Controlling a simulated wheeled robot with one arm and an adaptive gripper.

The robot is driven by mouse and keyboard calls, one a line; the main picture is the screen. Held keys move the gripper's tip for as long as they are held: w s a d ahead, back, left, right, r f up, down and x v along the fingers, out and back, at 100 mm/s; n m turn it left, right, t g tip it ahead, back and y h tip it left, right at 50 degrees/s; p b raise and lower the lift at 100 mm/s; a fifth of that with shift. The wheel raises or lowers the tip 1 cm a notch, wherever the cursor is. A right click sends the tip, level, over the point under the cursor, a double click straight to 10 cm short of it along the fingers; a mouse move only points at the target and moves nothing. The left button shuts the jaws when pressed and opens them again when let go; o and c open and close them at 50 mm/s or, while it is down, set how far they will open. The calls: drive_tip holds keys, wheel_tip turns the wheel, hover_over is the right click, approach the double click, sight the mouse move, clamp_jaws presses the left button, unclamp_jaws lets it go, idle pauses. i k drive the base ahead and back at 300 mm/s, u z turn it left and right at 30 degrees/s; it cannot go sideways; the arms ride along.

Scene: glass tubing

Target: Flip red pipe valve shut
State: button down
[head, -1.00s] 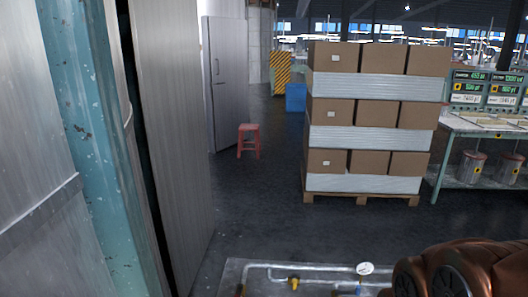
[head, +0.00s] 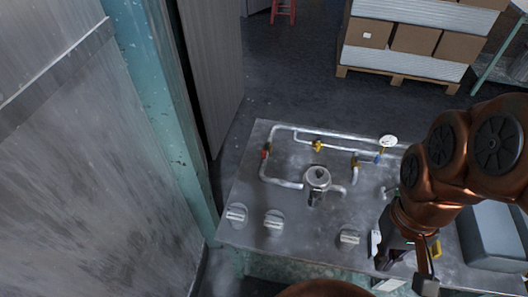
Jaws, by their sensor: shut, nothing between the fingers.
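The red pipe valve (head: 265,152) is a small red fitting on the left, downward run of the glass tubing (head: 268,170). The tubing lies on a grey metal worktop (head: 250,205). The valve's handle is too small to tell its exact angle. My gripper (head: 392,257) hangs from the copper-coloured arm at the right front of the worktop. It is shut and empty, well to the right of the red valve and apart from it. The arm partly covers the right side of the worktop.
Yellow fittings (head: 317,146), a blue valve (head: 377,157) and a white round gauge (head: 388,141) sit along the tubing. A metal vessel (head: 317,178) stands mid-worktop, with knobs (head: 274,220) in front. A grey basin (head: 495,235) is at right. Teal post (head: 160,110) at left.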

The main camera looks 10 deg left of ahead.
sight(264, 152)
drive_tip(key=z, duration=0.3)
drive_tip(key=k, duration=0.2)
drive_tip(key=u, duration=1.7)
drive_tip(key=i, duration=0.5)
drive_tip(key=u, duration=0.05)
